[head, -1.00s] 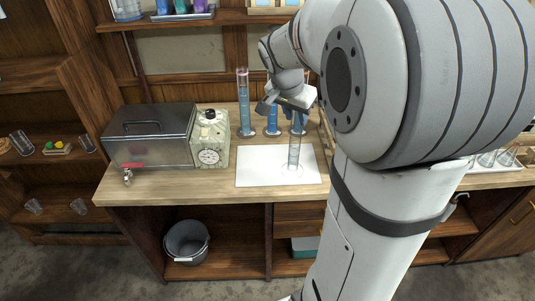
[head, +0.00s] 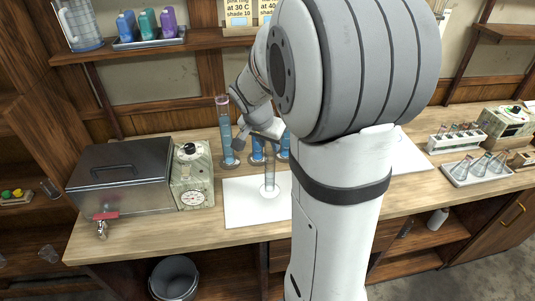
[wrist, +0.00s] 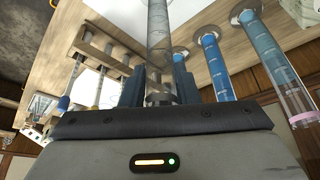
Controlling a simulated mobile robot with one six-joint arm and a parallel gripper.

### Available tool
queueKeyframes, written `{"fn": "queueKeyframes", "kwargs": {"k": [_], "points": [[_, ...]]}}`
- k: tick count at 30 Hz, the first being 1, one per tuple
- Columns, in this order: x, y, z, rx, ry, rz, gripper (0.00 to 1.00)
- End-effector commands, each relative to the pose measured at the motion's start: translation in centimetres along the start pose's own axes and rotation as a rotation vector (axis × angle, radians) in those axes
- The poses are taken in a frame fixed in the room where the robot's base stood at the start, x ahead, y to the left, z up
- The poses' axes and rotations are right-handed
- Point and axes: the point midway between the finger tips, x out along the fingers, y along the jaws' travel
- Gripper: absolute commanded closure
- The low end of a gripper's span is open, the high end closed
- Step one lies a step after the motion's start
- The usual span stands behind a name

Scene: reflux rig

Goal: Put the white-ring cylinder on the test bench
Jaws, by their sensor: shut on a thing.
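My gripper (wrist: 158,95) is shut on the upper end of a clear, greyish cylinder (wrist: 160,35). In the head view the cylinder (head: 270,176) is upright, with its foot at a white mat (head: 240,207) on the wooden bench (head: 140,232). I cannot tell whether the foot touches the mat. My gripper (head: 264,137) is above the mat, partly hidden by my arm. No white ring can be made out on the held cylinder. Behind it stand a pink-ringed cylinder (head: 224,130) and other cylinders with blue liquid (head: 257,152).
A lidded metal bath (head: 120,180) and a dial unit (head: 191,177) stand left of the mat. At right are another white mat (head: 410,158), a flask tray (head: 476,170) and a rack (head: 455,138). A shelf (head: 190,43) runs above. My arm hides the bench middle.

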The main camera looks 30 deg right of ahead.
Motion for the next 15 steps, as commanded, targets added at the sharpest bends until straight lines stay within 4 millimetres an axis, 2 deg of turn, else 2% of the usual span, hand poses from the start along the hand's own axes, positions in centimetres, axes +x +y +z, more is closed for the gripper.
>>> {"fn": "queueKeyframes", "kwargs": {"k": [7,15], "points": [[2.8,-0.3,1.5,-0.009,-0.003,-0.001,1.00],[3.4,-0.3,1.7,-0.009,-0.001,-0.004,1.00]]}}
